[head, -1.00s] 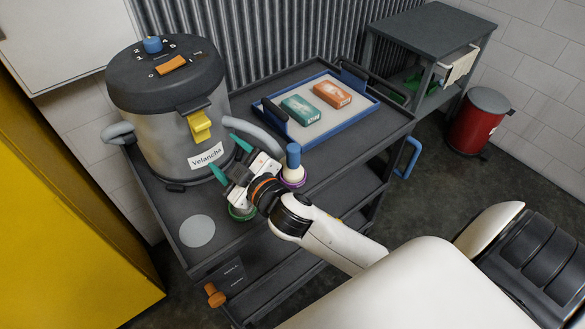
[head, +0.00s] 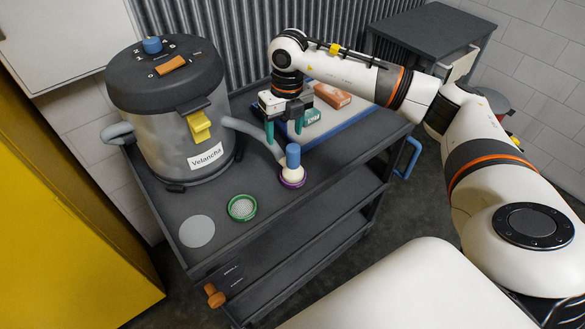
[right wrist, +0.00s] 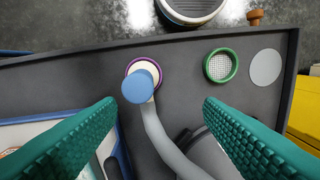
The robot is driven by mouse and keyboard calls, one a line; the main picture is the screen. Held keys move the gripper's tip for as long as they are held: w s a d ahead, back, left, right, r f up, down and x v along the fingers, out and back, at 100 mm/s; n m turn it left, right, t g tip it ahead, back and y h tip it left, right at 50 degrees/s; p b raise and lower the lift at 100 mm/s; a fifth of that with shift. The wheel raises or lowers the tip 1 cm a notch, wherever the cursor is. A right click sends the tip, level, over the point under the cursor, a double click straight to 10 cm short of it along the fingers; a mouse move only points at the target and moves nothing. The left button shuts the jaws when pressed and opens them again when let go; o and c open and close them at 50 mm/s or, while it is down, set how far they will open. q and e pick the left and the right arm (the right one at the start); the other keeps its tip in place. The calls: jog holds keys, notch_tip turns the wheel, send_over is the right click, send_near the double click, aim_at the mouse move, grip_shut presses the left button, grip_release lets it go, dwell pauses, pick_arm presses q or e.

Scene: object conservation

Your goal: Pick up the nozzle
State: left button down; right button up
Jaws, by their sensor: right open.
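The nozzle (head: 292,160) has a blue cap and a cream body and stands upright in a purple ring (head: 292,183) on the dark cart. A grey hose (head: 255,131) runs from it to the vacuum machine (head: 195,145). In the right wrist view the nozzle (right wrist: 138,86) appears between the finger lines, beyond the tips, nearer the left finger. My right gripper (head: 285,130) has green fingers, is open and empty, and points down above the cart behind the nozzle, by the tray's left end. My left gripper is not in view.
A blue-edged tray (head: 345,130) holds a teal box (head: 312,117) and an orange box (head: 333,94), partly hidden by my arm. A green ring with mesh (head: 242,207) and a grey disc (head: 197,231) lie on the cart's front left. A yellow cabinet (head: 60,220) stands at left.

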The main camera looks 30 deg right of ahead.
aim_at(293, 159)
jog(key=shift+s+d+f+h+p, duration=0.15)
jog(key=shift+d+h+p, duration=0.1)
jog(key=shift+d, duration=0.3)
jog(key=shift+w+d+f+h+p, duration=0.1)
jog(key=shift+d+h, duration=0.15)
jog(key=shift+d, duration=0.25)
notch_tip(293, 159, down, 5)
jog(key=shift+f+p, duration=0.1)
jog(key=shift+p, duration=0.65)
notch_tip(293, 159, down, 5)
jog(key=shift+s+r+p, duration=0.15)
jog(key=shift+p, duration=1)
jog(key=shift+f, duration=0.5)
jog(key=c, duration=1.1)
jog(key=shift+c, duration=0.2)
jog(key=shift+r, duration=0.15)
